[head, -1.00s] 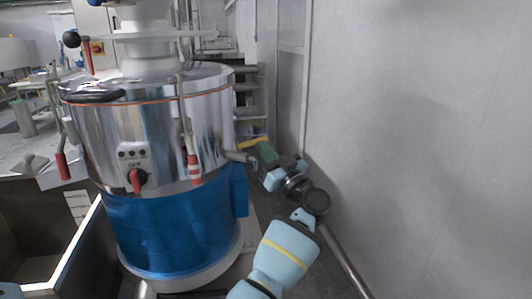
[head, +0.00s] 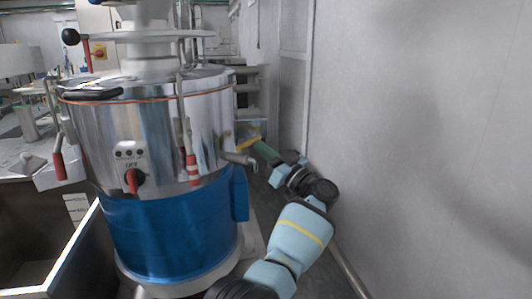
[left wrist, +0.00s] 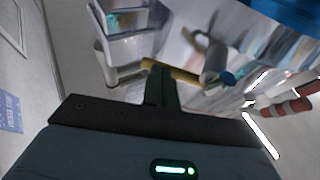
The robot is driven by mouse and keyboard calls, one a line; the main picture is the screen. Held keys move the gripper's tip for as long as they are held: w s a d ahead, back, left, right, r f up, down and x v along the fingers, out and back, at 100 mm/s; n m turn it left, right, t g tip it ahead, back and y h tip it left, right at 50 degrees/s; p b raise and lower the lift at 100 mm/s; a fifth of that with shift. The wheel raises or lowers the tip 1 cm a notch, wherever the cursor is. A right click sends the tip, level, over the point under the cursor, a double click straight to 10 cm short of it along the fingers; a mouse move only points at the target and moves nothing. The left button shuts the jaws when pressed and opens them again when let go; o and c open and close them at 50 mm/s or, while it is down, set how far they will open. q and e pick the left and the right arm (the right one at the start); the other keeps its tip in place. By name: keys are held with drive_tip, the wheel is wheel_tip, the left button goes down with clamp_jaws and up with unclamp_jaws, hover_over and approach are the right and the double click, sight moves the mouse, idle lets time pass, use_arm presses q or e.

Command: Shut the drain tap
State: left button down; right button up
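The drain tap (head: 239,159) is a metal spout low on the right side of the grinder (head: 165,140). A yellow lever (head: 249,144) shows just above and behind the spout; in the left wrist view the yellow lever (left wrist: 182,74) runs across the fingertips. My left gripper (head: 262,149) has green fingers, right of the tap, with the tips at the lever. In the left wrist view the fingers (left wrist: 160,85) show as one narrow block in the middle, so they look shut. Whether they touch the lever is unclear. My right gripper is not in view.
A plain grey wall (head: 420,150) stands close on the right of my left arm. Red-handled clamps (head: 192,170) and an OFF switch (head: 134,181) are on the grinder's front. An open-topped metal bin (head: 75,255) stands at the lower left.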

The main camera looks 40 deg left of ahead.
use_arm(q)
drive_tip(key=shift+w+a+r, duration=0.1)
drive_tip(key=shift+w+a, duration=0.15)
drive_tip(key=shift+a, duration=0.3)
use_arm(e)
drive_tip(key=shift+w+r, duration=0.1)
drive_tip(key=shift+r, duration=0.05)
use_arm(q)
drive_tip(key=shift+a, duration=0.1)
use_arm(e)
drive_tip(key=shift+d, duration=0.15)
